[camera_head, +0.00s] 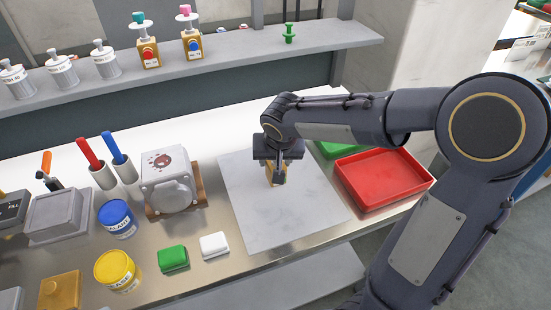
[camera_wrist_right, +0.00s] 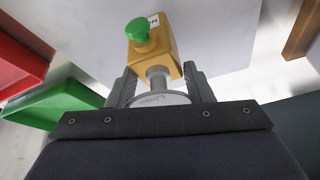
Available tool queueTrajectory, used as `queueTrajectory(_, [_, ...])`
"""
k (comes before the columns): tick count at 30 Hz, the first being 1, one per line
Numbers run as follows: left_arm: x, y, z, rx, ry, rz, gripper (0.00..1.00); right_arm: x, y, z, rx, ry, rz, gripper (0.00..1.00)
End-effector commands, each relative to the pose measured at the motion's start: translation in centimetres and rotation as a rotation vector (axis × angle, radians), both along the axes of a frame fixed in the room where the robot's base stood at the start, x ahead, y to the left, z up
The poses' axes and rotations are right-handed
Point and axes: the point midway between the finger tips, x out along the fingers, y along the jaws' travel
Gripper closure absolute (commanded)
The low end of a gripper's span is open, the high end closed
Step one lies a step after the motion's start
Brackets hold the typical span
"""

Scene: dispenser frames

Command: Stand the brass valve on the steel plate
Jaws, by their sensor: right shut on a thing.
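The brass valve shows in the right wrist view as a gold block (camera_wrist_right: 153,52) with a green knob on its face, a metal stem and a pale disc. My right gripper (camera_wrist_right: 158,92) is shut on its stem and disc end. In the head view the gripper (camera_head: 279,172) points down over the light grey steel plate (camera_head: 255,225), and mostly hides the valve, of which a bit of gold (camera_head: 270,176) shows. I cannot tell whether the valve touches the plate. My left gripper is not in view.
A red tray (camera_head: 384,178) and a green tray (camera_head: 335,149) lie right of the plate. A grey box with a round front (camera_head: 170,180) stands left. White (camera_head: 214,245) and green (camera_head: 173,258) blocks lie in front. Two similar brass valves stand on the back shelf (camera_head: 240,48).

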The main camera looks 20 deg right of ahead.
Motion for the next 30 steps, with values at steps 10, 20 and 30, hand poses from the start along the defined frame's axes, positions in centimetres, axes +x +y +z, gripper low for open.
queueTrajectory(10, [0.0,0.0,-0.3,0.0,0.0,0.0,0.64,0.0,0.0,-0.3,0.0,0.0,0.0,0.32])
queueTrajectory(20, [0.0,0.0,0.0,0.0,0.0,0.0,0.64,0.0,0.0,0.1,0.0,0.0,0.0,0.32])
queueTrajectory(30, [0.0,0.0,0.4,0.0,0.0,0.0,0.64,-2.1,0.5,5.6,0.001,-0.007,0.0,0.32])
